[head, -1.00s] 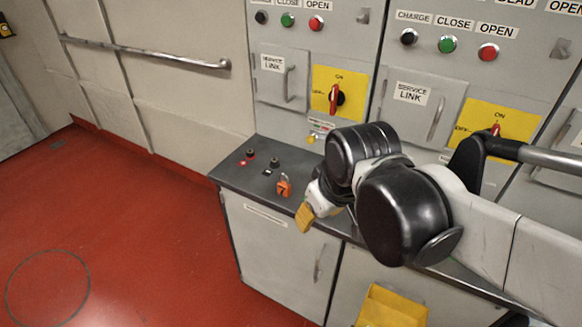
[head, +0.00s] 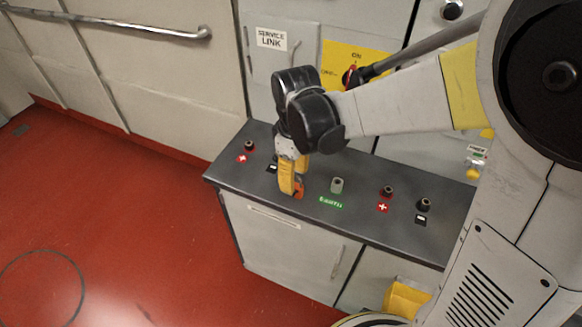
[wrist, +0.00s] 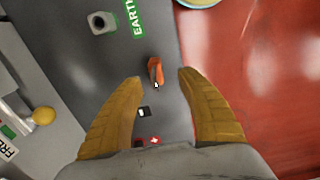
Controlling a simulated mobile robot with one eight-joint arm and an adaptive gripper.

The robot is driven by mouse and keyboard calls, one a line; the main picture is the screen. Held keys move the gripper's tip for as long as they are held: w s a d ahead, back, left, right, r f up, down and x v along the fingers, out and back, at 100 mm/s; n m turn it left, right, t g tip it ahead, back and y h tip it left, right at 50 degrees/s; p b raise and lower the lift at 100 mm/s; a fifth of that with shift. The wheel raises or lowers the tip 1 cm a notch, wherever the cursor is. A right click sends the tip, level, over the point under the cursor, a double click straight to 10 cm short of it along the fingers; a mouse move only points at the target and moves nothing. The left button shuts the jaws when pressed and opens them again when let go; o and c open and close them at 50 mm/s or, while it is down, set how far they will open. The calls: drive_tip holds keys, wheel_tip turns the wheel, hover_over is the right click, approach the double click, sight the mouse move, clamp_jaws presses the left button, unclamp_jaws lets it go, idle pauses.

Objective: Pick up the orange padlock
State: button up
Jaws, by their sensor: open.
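The orange padlock (wrist: 156,72) stands on the dark grey counter (wrist: 185,95). In the wrist view it lies ahead of the fingertips, in the gap between them. In the head view only a small part of the padlock (head: 299,191) shows at the counter's front edge, beside the fingers that cover the rest. My gripper (wrist: 159,74) is open, with a yellow finger on each side and nothing held. In the head view my gripper (head: 292,190) points down over the counter, close to the padlock. I cannot tell whether a finger touches it.
A grey post (head: 337,185) by the green EARTH label (head: 331,203) stands to the right. Dark terminals with red plus labels stand on the counter, one at left (head: 249,146) and another at right (head: 388,191). Cabinet panels rise behind; red floor lies in front.

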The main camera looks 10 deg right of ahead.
sight(296, 185)
drive_tip(key=f+b, duration=0.2)
drive_tip(key=f, duration=0.1)
drive_tip(key=f+b, duration=0.1)
drive_tip(key=f, duration=0.1)
drive_tip(key=shift+w+d+f, duration=0.1)
drive_tip(key=shift+w+d, duration=0.15)
clamp_jaws()
